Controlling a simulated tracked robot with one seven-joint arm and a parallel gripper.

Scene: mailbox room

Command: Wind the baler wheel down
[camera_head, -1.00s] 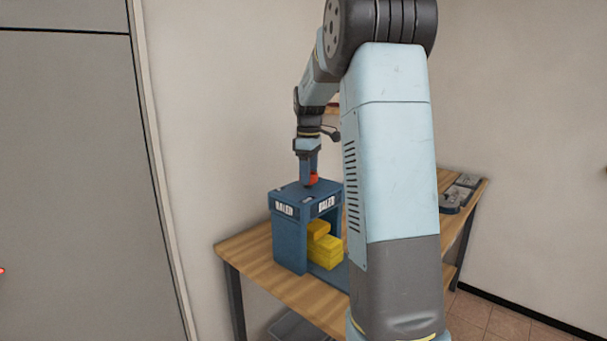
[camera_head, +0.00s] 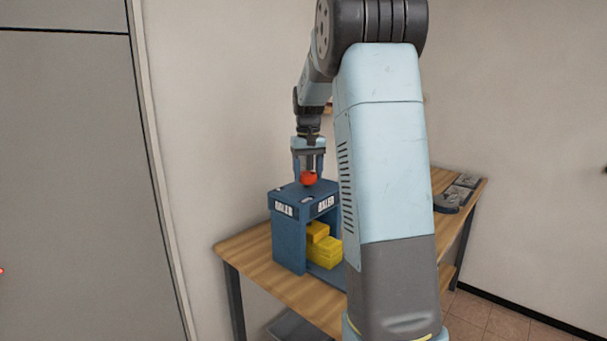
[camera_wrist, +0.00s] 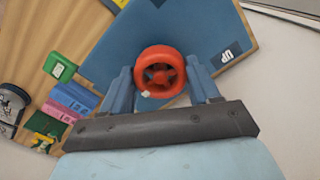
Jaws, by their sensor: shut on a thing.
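The baler (camera_head: 290,228) is a blue box-shaped frame marked BALER, standing on the wooden table. Its red wheel (camera_head: 309,178) sits on top. In the wrist view the red spoked wheel (camera_wrist: 160,72) lies between the two blue fingers, with a small pale mark on its near rim. My gripper (camera_head: 309,172) points straight down over the baler and is shut on the wheel. Yellow blocks (camera_head: 322,247) are stacked inside the baler's open front. The press plate inside is not clearly visible.
The wooden table (camera_head: 255,262) stands against the wall. Grey trays (camera_head: 455,195) lie at its far right end. A grey bin (camera_head: 290,325) is under the table.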

